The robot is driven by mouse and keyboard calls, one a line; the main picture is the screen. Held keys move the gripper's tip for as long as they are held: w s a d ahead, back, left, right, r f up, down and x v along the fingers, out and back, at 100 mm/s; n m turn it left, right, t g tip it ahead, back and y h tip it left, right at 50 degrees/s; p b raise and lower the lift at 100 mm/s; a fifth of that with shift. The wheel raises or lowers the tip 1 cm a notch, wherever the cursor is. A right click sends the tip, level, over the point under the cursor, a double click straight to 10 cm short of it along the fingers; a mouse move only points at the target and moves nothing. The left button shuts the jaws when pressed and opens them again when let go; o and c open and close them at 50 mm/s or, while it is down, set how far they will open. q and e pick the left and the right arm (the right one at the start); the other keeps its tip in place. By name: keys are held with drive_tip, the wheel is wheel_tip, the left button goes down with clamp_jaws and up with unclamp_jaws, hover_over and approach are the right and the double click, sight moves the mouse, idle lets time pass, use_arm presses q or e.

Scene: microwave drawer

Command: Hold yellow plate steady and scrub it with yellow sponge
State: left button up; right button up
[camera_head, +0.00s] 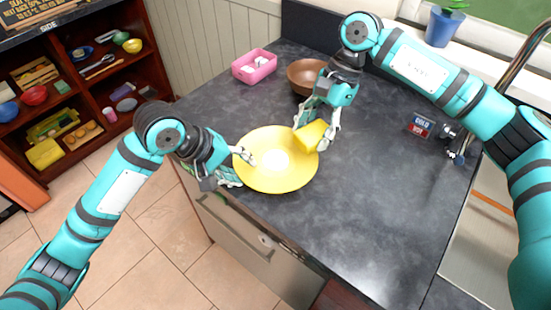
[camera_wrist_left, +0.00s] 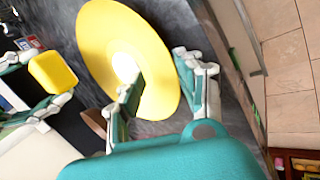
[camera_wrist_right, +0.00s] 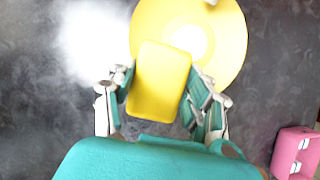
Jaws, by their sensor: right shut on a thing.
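The yellow plate (camera_head: 270,180) lies at the counter's front left edge; it also shows in the left wrist view (camera_wrist_left: 105,45) and the right wrist view (camera_wrist_right: 225,45). The yellow sponge (camera_head: 308,138) is between the fingers of my right gripper (camera_head: 318,132), which is shut on it. The sponge is over the plate's right part, and it fills the gap between the fingers in the right wrist view (camera_wrist_right: 160,80). My left gripper (camera_head: 238,167) is at the plate's left rim. Its fingers (camera_wrist_left: 158,80) are apart, one over the plate and one outside the rim, with a visible gap.
A brown bowl (camera_head: 305,77) and a pink container (camera_head: 254,66) stand behind the plate on the dark counter (camera_head: 370,200). A small red and blue box (camera_head: 421,125) and a faucet (camera_head: 520,60) are at the right. The counter right of the plate is clear.

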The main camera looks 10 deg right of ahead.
use_arm(q)
drive_tip(key=v, duration=1)
drive_tip(key=shift+r, duration=0.2)
drive_tip(key=shift+s, duration=0.1)
